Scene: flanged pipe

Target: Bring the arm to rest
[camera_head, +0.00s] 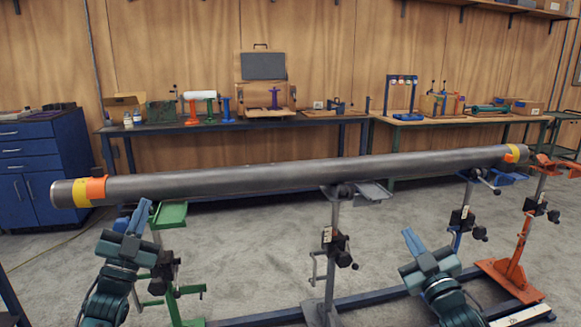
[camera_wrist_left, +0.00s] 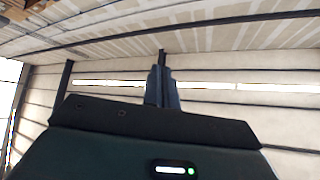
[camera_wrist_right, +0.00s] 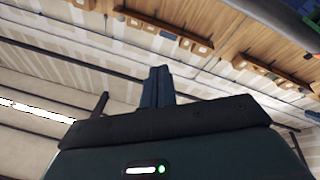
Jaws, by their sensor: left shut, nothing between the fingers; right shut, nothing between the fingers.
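My left gripper (camera_head: 140,215) is at the lower left of the head view, in front of the pipe's left part and pointing up. Its fingers are together and empty; they also show in the left wrist view (camera_wrist_left: 162,88) against the ceiling. My right gripper (camera_head: 412,243) is at the lower right, below the pipe, also pointing up. Its fingers are shut and empty in the right wrist view (camera_wrist_right: 157,88). The long grey pipe (camera_head: 260,174) lies across the stands, with yellow and orange bands near both ends. Both grippers appear apart from it.
A green stand (camera_head: 172,214), a grey stand (camera_head: 334,240), a blue stand (camera_head: 464,210) and an orange stand (camera_head: 520,255) stand along the pipe. Workbenches (camera_head: 340,119) with tools line the wooden wall. A blue cabinet (camera_head: 40,165) is at the left. Grey floor lies between.

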